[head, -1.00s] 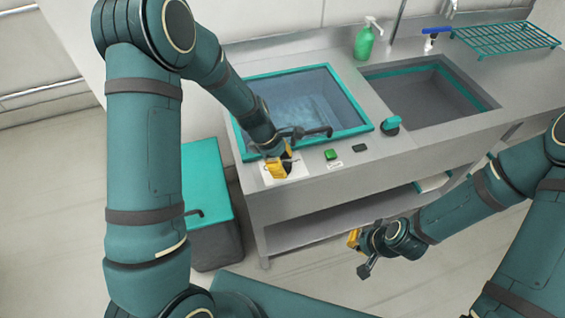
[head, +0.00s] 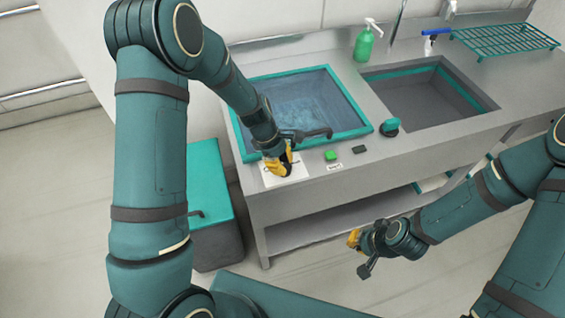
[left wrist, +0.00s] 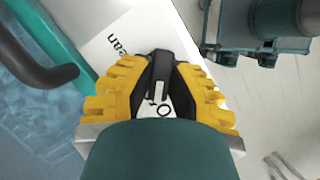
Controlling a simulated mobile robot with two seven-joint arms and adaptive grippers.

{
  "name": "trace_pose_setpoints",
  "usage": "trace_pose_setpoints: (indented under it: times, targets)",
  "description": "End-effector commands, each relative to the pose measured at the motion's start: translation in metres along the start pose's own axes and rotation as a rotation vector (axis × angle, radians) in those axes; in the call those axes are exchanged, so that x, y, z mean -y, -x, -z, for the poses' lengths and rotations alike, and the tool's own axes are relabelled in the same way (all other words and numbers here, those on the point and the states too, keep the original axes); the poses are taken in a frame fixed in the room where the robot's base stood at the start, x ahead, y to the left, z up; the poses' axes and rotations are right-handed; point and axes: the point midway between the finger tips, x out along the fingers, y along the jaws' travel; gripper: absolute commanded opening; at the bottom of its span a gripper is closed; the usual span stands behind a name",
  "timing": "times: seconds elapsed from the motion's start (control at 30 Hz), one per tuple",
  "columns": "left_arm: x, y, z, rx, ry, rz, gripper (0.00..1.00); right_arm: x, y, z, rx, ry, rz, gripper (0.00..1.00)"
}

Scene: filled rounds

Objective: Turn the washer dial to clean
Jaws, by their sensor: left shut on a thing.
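In the head view the fingers hide most of the dial. My right gripper (head: 354,240) is in front of the counter, away from the dial; its opening is unclear.
The washer's glass-topped basin (head: 300,98) has a teal rim just behind the dial. A green button (head: 330,155) and a dark switch (head: 359,149) lie to the right, with a teal knob (head: 390,126) beyond. A teal-lidded bin (head: 207,190) stands left of the counter.

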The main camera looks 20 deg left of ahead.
Motion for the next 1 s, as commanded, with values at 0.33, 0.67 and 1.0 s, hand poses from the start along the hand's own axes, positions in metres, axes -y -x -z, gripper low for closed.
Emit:
trace_pose_setpoints:
  times: [0.33,0.67,1.0]
  targets:
    - [-0.0006,-0.0014,-0.0004,0.0,-0.3,0.129,0.0,0.0027,0.0082,0.0009,0.0,0.0,0.002,0.0]
    - [-0.0018,-0.0023,-0.0009,0.001,-0.591,0.249,0.0,0.0028,0.0088,0.0009,0.0,0.0,0.002,0.0]
    - [-0.0026,-0.0032,-0.0019,0.002,-0.889,0.373,0.0,0.0019,0.0061,0.0006,0.0,0.0,0.001,0.0]
